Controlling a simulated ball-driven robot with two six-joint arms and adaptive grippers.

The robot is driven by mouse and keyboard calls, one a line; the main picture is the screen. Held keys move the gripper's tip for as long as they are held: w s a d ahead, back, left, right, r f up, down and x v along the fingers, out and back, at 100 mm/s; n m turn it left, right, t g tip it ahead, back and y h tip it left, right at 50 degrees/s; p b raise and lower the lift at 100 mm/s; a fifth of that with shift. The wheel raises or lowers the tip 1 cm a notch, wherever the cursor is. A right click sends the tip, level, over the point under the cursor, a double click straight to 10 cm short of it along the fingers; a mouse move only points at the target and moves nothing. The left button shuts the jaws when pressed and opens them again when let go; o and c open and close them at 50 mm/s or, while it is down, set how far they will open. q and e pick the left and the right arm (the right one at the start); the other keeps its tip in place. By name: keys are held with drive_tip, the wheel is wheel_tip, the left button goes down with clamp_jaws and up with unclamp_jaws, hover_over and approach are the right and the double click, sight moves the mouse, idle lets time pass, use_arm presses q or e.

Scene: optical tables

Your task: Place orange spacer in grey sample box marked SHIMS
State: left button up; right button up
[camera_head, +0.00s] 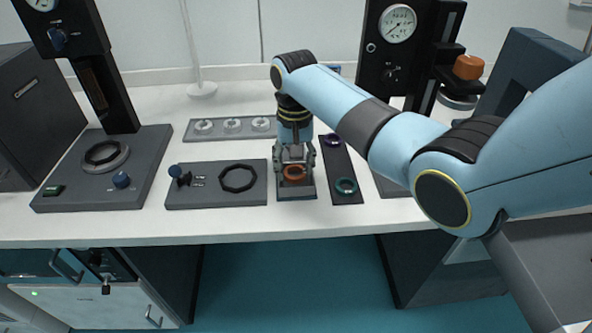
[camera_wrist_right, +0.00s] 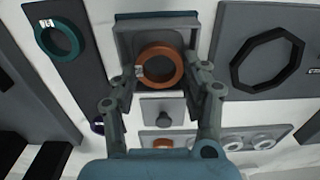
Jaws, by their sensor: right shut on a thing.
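The orange spacer (camera_head: 294,179) is a ring with a small white label. It is between the fingers of my right gripper (camera_head: 295,165), which is shut on it. The wrist view shows the spacer (camera_wrist_right: 178,68) between the two fingers (camera_wrist_right: 166,78), over a grey open box (camera_wrist_right: 125,42). The box (camera_head: 295,192) stands at the front middle of the table in the head view. I cannot read a SHIMS mark on it. I cannot tell whether the spacer touches the box floor. My left gripper is not in view.
A dark strip (camera_head: 345,168) with a teal ring (camera_head: 345,192) and a purple ring (camera_head: 332,140) lies right of the box. A grey plate (camera_head: 215,172) with a black octagonal ring (camera_head: 238,186) lies left. A plate with silver discs (camera_head: 232,136) lies behind. Instruments stand at both sides.

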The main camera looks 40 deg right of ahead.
sight(297, 170)
drive_tip(key=shift+s+f, duration=0.55)
drive_tip(key=shift+f, duration=0.2)
drive_tip(key=shift+c, duration=0.4)
drive_tip(key=shift+s+f, duration=0.1)
drive_tip(key=shift+c, duration=0.5)
drive_tip(key=shift+f, duration=0.1)
clamp_jaws()
drive_tip(key=shift+a+f, duration=0.1)
drive_tip(key=shift+f, duration=0.3)
drive_tip(key=shift+w+f, duration=0.25)
drive_tip(key=shift+w, duration=0.05)
drive_tip(key=o, duration=1)
unclamp_jaws()
drive_tip(key=shift+w, duration=0.1)
drive_tip(key=shift+o, duration=1)
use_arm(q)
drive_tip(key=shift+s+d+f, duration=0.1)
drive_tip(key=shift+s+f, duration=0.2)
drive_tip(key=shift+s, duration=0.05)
use_arm(e)
drive_tip(key=shift+d, duration=0.25)
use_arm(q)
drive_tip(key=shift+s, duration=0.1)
